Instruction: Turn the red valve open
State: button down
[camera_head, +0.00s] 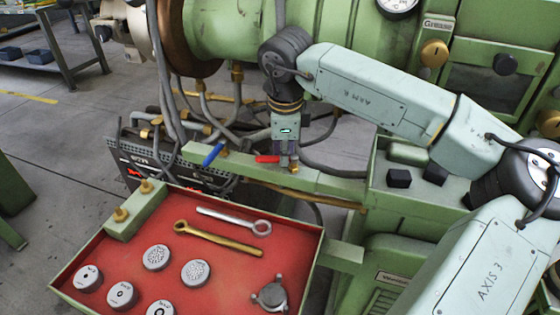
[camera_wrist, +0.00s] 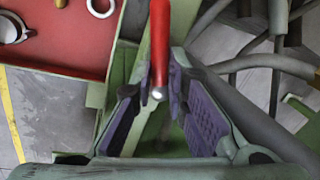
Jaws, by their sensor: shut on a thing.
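The red valve handle (camera_head: 266,159) is a short red lever on the green bar of the machine, just right of a blue lever. It sticks out to the left from under my gripper (camera_head: 288,163), which points down over the valve. In the wrist view the red handle (camera_wrist: 160,35) runs from the top edge down between the purple-padded fingers of my gripper (camera_wrist: 160,78). The fingers are shut on the handle near its rounded end. The valve body below is mostly hidden by my gripper.
The blue lever (camera_head: 213,155) stands close to the left on the same green bar (camera_head: 325,183). A red-lined tray (camera_head: 225,270) with wrenches and round grey parts lies in front. Hoses and brass fittings crowd behind. Green machine housing is above and right.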

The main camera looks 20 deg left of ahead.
jog(key=n, duration=0.2)
jog(key=n+b, duration=0.1)
jog(key=shift+s+d+n+y, duration=0.25)
jog(key=shift+s+n+y, duration=0.1)
jog(key=shift+n+y, duration=0.05)
jog(key=n, duration=0.3)
jog(key=shift+s+d+n+g, duration=0.15)
jog(key=shift+d+n+g, duration=0.15)
jog(key=shift+g, duration=0.1)
jog(key=n, duration=0.3)
jog(key=shift+s+d+n+g+y, duration=0.1)
jog(key=shift+d+n+g+y, duration=0.2)
jog(key=shift+d+y, duration=0.1)
jog(key=shift+d+n+b, duration=0.25)
jog(key=shift+n+b, duration=0.05)
jog(key=shift+n, duration=1.1)
jog(key=shift+g, duration=0.3)
jog(key=c, duration=1.6)
grip_release()
